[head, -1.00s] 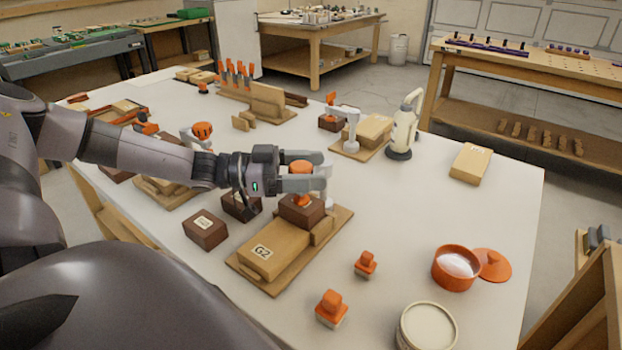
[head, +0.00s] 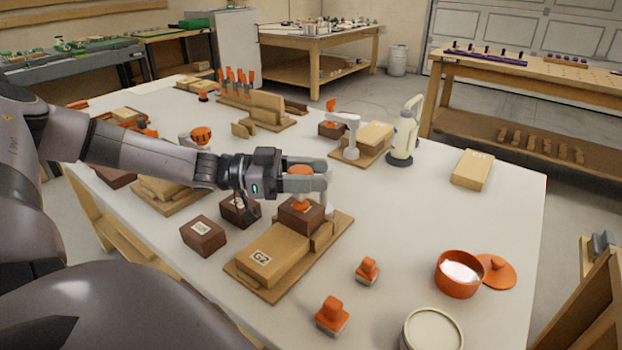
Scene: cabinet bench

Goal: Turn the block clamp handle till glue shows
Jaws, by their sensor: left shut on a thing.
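My left gripper (head: 318,176) reaches in from the left and is shut on the orange clamp handle (head: 301,172), which shows partly between its fingers. Below the handle a dark brown block (head: 302,216) sits on the board assembly, at the far end of the light wooden block marked G2 (head: 269,256). Both rest on a thin wooden base board (head: 318,250). A pale upright part of the clamp shows just right of the fingers. I cannot make out glue at the seam. My right gripper is not in view.
Two orange-handled tools (head: 332,316) stand in front of the board. An orange pot (head: 458,273) with its lid (head: 497,271) beside it and a pale tin (head: 432,331) stand at right. A cream glue bottle (head: 404,132) stands behind.

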